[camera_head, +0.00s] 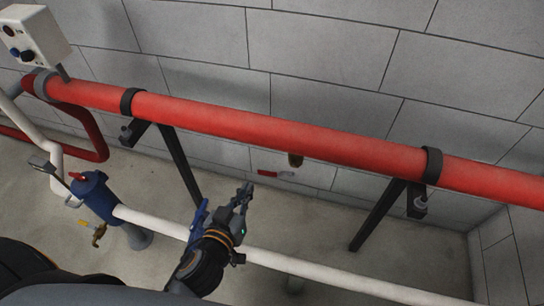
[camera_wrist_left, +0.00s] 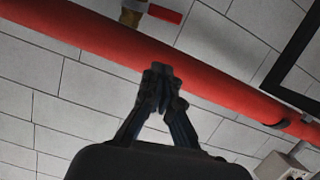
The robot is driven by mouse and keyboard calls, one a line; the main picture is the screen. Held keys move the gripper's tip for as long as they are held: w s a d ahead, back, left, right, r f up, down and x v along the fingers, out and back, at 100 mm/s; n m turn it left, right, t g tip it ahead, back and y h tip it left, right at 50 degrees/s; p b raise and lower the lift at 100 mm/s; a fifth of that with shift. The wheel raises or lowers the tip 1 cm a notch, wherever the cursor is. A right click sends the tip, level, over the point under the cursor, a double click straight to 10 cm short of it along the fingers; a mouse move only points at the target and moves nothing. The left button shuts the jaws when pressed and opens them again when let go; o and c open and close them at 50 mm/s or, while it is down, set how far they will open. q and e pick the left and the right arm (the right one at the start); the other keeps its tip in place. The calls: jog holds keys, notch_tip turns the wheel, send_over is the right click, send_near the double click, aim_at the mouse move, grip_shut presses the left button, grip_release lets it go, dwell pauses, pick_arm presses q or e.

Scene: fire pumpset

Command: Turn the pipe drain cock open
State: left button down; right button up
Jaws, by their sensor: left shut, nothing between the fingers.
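The pipe drain cock is a small brass fitting (camera_head: 295,160) under the thick red pipe (camera_head: 330,143), with a flat red handle (camera_head: 267,173) to its left. In the left wrist view the brass body (camera_wrist_left: 130,14) and red handle (camera_wrist_left: 165,14) show at the top edge, partly cut off. My left gripper (camera_head: 246,190) is shut and empty, below and left of the handle in the head view and apart from it. Its fingertips (camera_wrist_left: 160,72) overlap the red pipe in the left wrist view. My right gripper is not in view.
Black brackets (camera_head: 178,165) (camera_head: 380,213) hold the red pipe in front of a grey block wall (camera_head: 320,45). A white pipe (camera_head: 330,268) runs low from a blue fitting (camera_head: 95,195) with a brass valve (camera_head: 98,232). A control box (camera_head: 33,35) is upper left.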

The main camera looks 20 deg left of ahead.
pick_arm(q)
jog(key=r, duration=0.1)
jog(key=p, duration=0.2)
send_over(262, 174)
jog(key=s, duration=0.2)
notch_tip(262, 174, down, 2)
jog(key=f, duration=0.3)
jog(key=shift+s+d+b, duration=0.15)
jog(key=shift+d+b, duration=0.05)
jog(key=shift+b, duration=0.1)
jog(key=shift+d+f, duration=0.15)
jog(key=shift+f, duration=0.45)
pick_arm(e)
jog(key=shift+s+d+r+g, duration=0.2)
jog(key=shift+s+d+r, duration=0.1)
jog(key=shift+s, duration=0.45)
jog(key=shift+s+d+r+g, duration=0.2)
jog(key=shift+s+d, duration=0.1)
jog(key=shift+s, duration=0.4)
